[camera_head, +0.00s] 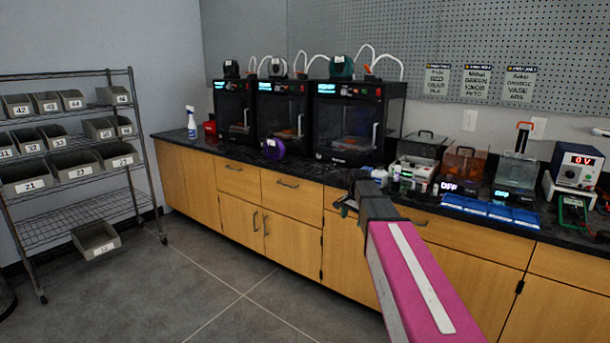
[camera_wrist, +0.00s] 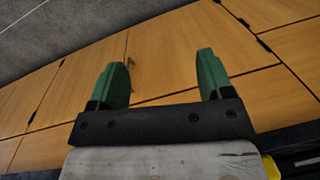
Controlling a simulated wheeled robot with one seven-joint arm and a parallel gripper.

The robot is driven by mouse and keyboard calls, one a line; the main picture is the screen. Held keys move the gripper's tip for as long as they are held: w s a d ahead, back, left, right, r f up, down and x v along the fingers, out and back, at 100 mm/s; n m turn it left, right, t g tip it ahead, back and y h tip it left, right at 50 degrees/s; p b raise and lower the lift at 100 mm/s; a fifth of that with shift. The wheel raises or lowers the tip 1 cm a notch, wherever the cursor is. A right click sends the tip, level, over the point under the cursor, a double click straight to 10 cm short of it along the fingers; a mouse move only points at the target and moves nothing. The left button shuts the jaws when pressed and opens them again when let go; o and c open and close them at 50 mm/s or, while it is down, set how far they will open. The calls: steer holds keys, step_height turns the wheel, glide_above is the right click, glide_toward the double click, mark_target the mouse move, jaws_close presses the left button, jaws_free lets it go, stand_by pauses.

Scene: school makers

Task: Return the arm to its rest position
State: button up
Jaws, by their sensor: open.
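My arm reaches forward from the lower right in the head view, with a pink link that has a pale stripe. My gripper (camera_head: 347,200) is at its far end, dark and small, in front of the wooden cabinets (camera_head: 292,215) near the counter's front edge. In the wrist view my gripper (camera_wrist: 163,78) shows two green fingers set wide apart. It is open, and nothing is between the fingers. Wooden cabinet fronts (camera_wrist: 165,45) lie beyond the fingers, tilted in that view.
Three black 3D printers (camera_head: 345,122) stand on the dark counter (camera_head: 300,172), with bottles, blue trays (camera_head: 490,212) and a power supply (camera_head: 575,165) to the right. A wire rack (camera_head: 60,215) with grey bins stands at left. The grey floor (camera_head: 215,270) between is clear.

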steer(key=s+f+n, duration=0.3)
steer(key=s+f, duration=0.2)
steer(key=s, duration=0.4)
steer(key=s+f+n, duration=0.3)
steer(key=s+f, duration=0.3)
steer(key=s, duration=0.3)
steer(key=s+f+n+h, duration=0.1)
steer(key=s+f+n, duration=0.1)
steer(key=s+f, duration=0.3)
steer(key=s, duration=0.4)
steer(key=shift+s+f+n+g, duration=0.2)
steer(key=shift+s+n+g, duration=0.1)
steer(key=shift+n, duration=0.1)
